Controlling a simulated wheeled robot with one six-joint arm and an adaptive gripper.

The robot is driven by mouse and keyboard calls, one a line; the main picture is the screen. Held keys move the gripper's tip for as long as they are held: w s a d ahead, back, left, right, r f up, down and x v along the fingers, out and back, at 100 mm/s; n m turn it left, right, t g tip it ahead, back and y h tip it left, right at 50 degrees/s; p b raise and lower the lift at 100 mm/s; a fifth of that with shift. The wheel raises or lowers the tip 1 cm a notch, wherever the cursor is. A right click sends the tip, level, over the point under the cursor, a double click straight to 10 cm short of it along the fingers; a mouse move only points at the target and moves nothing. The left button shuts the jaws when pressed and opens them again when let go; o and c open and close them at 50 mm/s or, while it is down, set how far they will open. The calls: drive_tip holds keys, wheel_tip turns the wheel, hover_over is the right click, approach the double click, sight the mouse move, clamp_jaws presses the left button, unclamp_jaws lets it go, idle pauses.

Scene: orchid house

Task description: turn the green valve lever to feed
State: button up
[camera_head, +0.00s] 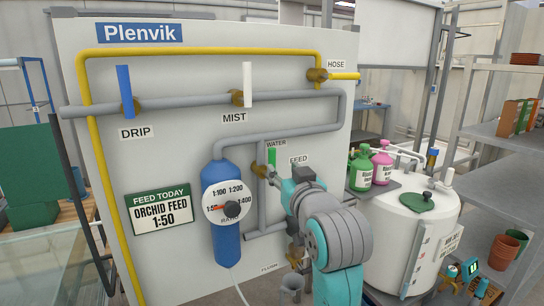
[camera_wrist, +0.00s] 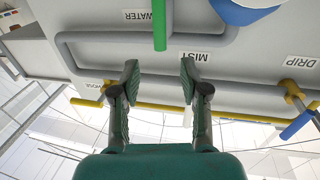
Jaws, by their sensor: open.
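The green valve lever (camera_head: 271,157) stands upright on its brass valve (camera_head: 259,169), just below the WATER label (camera_head: 276,143). The FEED label (camera_head: 298,160) is to its right, partly hidden by my arm. In the upside-down wrist view, the green lever (camera_wrist: 160,26) hangs from the top edge, with its free end near the gap between my fingertips. My gripper (camera_wrist: 159,72) is open and empty, one finger on each side of the lever's line. The lever appears apart from both fingers.
Grey pipes (camera_head: 175,102) and a yellow pipe (camera_head: 200,51) run over the board. The blue DRIP lever (camera_head: 125,90) and white MIST lever (camera_head: 247,84) stand upright. A blue doser (camera_head: 227,247) is left of my arm. A white tank (camera_head: 400,235) with bottles stands right.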

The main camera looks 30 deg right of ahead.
sight(273, 157)
drive_tip(key=w, duration=0.3)
drive_tip(key=w+d, duration=0.1)
drive_tip(key=w, duration=0.3)
drive_tip(key=w+d, duration=0.1)
drive_tip(key=w, duration=0.2)
drive_tip(key=shift+w, duration=0.25)
clamp_jaws()
